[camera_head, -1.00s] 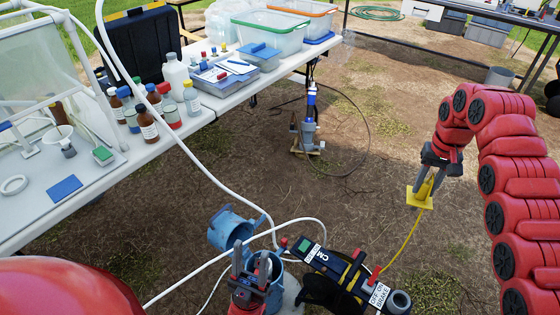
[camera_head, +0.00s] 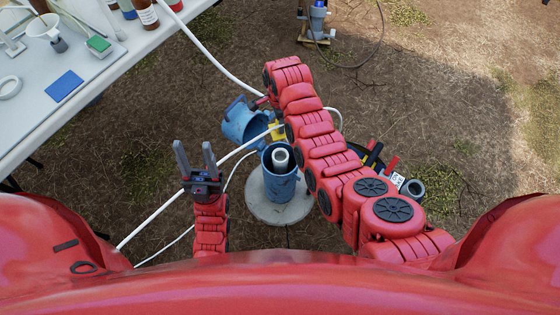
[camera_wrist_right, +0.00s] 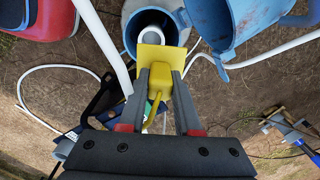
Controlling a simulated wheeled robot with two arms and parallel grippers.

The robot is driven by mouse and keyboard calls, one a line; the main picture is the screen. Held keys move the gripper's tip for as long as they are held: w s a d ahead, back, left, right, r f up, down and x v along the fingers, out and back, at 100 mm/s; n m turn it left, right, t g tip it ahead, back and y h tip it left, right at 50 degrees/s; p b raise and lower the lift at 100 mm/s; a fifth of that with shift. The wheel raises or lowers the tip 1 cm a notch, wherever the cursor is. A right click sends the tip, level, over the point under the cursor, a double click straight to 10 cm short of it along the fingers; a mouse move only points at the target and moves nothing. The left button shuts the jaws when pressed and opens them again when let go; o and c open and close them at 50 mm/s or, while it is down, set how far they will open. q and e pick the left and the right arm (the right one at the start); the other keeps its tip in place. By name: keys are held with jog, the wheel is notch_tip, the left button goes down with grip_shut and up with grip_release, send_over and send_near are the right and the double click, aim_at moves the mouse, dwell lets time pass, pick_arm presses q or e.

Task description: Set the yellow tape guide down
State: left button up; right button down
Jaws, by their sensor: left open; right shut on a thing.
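The yellow tape guide (camera_wrist_right: 152,60) is held between the fingers of my right gripper (camera_wrist_right: 158,82) in the right wrist view. Its flat plate lies in front of the blue well casing (camera_wrist_right: 127,38) and overlaps the white inner pipe (camera_wrist_right: 153,24) in that view; I cannot tell if they touch. In the head view only a bit of the yellow guide (camera_head: 277,129) shows past my right arm, just above the well opening. The blue casing (camera_head: 279,187) stands upright with the white pipe (camera_head: 281,156) inside. My left gripper (camera_head: 196,155) is open and empty, left of the well.
The open blue lid (camera_head: 240,125) is beyond the casing. A white hose (camera_head: 150,213) crosses the ground near my left gripper. The tape reel (camera_head: 412,189) is partly hidden behind my right arm. A white table (camera_head: 115,62) with lab items stands at upper left.

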aim_at(281, 136)
jog(key=shift+m, duration=0.8)
jog(key=s+f, duration=0.1)
jog(key=f, duration=0.1)
jog(key=s+f, duration=0.1)
jog(key=f, duration=0.1)
jog(key=shift+s+d, duration=0.15)
notch_tip(281, 136, down, 10)
jog(key=b, duration=0.3)
jog(key=shift+r, duration=0.25)
jog(key=shift+f, duration=0.25)
jog(key=c, duration=0.6)
grip_release()
jog(key=shift+r, duration=0.1)
